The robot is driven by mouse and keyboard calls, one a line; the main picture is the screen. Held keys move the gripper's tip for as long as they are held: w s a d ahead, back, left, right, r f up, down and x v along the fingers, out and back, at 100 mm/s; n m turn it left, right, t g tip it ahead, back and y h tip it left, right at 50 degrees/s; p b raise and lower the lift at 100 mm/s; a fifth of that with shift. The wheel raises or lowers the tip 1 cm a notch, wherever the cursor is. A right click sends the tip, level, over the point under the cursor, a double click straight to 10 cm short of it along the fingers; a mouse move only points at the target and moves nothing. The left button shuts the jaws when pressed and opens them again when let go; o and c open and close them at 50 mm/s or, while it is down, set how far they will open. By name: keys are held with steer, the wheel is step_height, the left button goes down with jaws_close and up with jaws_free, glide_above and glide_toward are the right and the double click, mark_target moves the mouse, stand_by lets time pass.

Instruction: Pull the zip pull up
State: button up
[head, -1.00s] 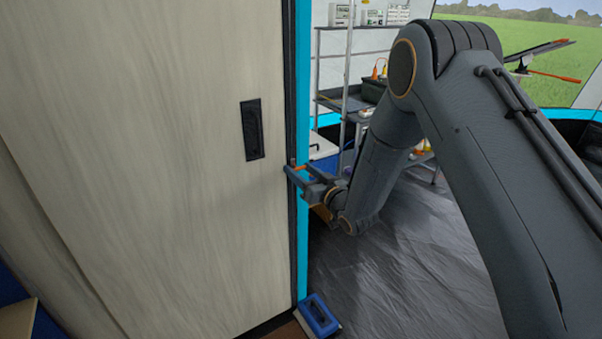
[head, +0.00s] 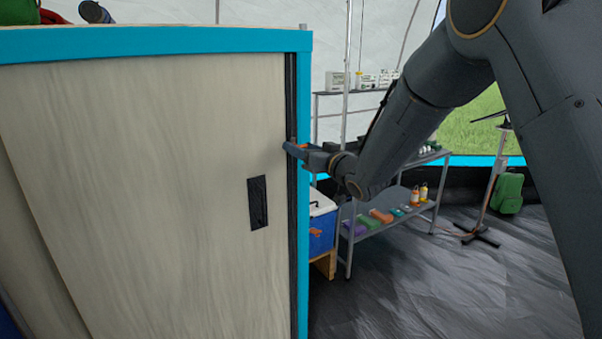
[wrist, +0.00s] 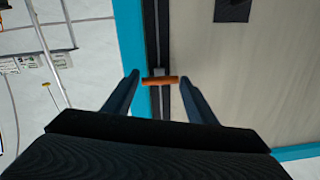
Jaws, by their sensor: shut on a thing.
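The zip pull is a small orange bar (wrist: 160,80) on the dark zip track, which shows in the wrist view and runs beside the turquoise edge strip (head: 303,250) of a pale panel (head: 150,190). My gripper (wrist: 158,78) has a finger at each end of the bar and is shut on it. In the head view my gripper (head: 294,148) is at the panel's right edge, above the level of the dark patch (head: 258,203) and below the turquoise top band (head: 150,42). Only a bit of orange shows there.
A blue cool box (head: 321,235) and a metal shelf (head: 385,220) with several coloured items stand behind the panel's right edge. A green bag (head: 508,192) and a black-footed stand (head: 478,234) are further right. Dark floor (head: 430,290) is clear in front.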

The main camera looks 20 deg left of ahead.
step_height(320, 180, up, 9)
steer(key=shift+r+p, duration=0.1)
steer(key=shift+p, duration=1.05)
steer(key=shift+r, duration=0.1)
steer(key=o, duration=1.4)
steer(key=shift+d, duration=0.1)
steer(key=b+v, duration=0.2)
steer(key=v, duration=0.5)
steer(key=shift+s+d, duration=0.2)
steer(key=shift+d, duration=0.15)
